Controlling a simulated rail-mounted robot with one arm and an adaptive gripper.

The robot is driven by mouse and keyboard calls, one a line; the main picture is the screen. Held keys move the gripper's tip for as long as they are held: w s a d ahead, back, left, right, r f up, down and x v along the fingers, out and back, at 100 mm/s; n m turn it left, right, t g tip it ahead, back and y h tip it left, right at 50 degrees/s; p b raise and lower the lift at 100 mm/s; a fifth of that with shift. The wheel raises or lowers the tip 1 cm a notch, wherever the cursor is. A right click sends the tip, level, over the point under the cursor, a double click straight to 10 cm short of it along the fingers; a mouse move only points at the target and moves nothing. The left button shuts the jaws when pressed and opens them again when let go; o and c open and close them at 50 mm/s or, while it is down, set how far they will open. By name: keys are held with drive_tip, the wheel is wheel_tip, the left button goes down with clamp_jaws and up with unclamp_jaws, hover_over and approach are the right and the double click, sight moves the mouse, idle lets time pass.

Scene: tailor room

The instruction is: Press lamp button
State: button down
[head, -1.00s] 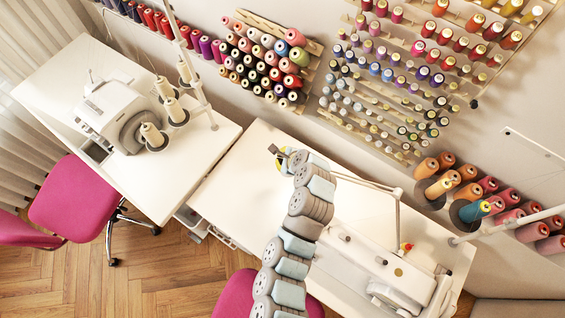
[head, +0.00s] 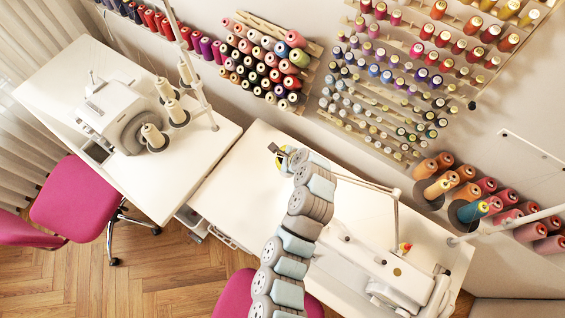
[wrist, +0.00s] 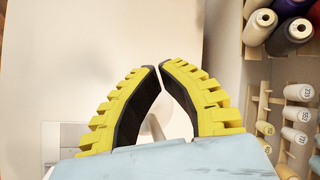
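The lamp's thin jointed arm (head: 397,212) rises from the white sewing table and runs left behind my arm. The lamp's head and button cannot be made out. My gripper (head: 277,150) is over the far left part of this table. In the wrist view its yellow fingers with black pads (wrist: 161,66) arch together, tips almost meeting, with nothing held between them. A pale piece (wrist: 158,126) shows behind the fingers; I cannot tell what it is.
The right white table (head: 240,195) carries a sewing machine (head: 400,275). A left table (head: 60,80) holds another machine (head: 115,115). Thread racks (head: 265,60) line the wall close beside my gripper. Pink chairs (head: 75,195) stand in front.

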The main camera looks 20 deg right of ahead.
drive_tip(key=shift+r+p, duration=1.2)
drive_tip(key=shift+r, duration=1.4)
